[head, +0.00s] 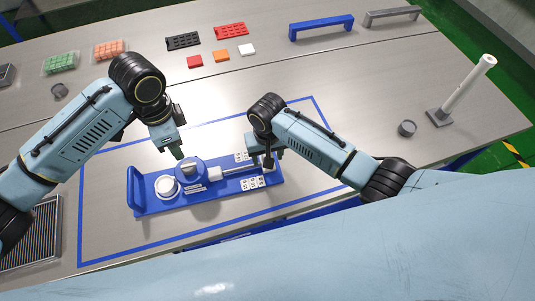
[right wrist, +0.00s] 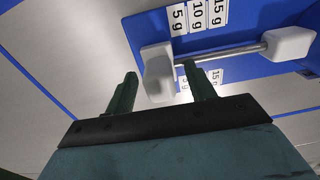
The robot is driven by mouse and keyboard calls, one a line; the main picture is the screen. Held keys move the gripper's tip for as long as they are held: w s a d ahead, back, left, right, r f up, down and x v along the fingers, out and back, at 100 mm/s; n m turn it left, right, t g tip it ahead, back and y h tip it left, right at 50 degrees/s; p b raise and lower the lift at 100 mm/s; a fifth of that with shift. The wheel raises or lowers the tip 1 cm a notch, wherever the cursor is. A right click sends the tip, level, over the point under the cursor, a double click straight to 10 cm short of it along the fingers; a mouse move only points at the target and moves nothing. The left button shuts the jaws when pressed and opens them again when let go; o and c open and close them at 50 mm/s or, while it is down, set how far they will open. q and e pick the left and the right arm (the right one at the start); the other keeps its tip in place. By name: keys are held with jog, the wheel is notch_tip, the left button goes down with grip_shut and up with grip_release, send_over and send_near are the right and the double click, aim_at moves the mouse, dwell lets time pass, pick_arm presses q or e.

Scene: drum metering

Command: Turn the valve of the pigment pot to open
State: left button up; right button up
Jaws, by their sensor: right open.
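A blue round pot (head: 182,172) with a pale bar-shaped valve handle (head: 190,166) on top stands on a blue base (head: 150,208) in the head view. A white round cup (head: 167,187) sits to its left. A metal rod (head: 236,171) runs right from a white block (head: 214,174). My left gripper (head: 178,153) is just above and left of the valve, apart from it; its finger gap is unclear. My right gripper (right wrist: 160,88) is open, its fingers on either side of a white end block (right wrist: 157,73) on the rod; contact cannot be told.
Labels reading 5 g, 10 g and 15 g (right wrist: 198,15) line the rod. A blue tape outline (head: 80,215) surrounds the base. Blue (head: 321,27) and grey (head: 391,16) handles, coloured blocks and trays lie at the back. A white post (head: 466,88) stands at right.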

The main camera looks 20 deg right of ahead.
grip_shut()
dwell(0.4)
pick_arm(q)
jog(key=o, duration=0.4)
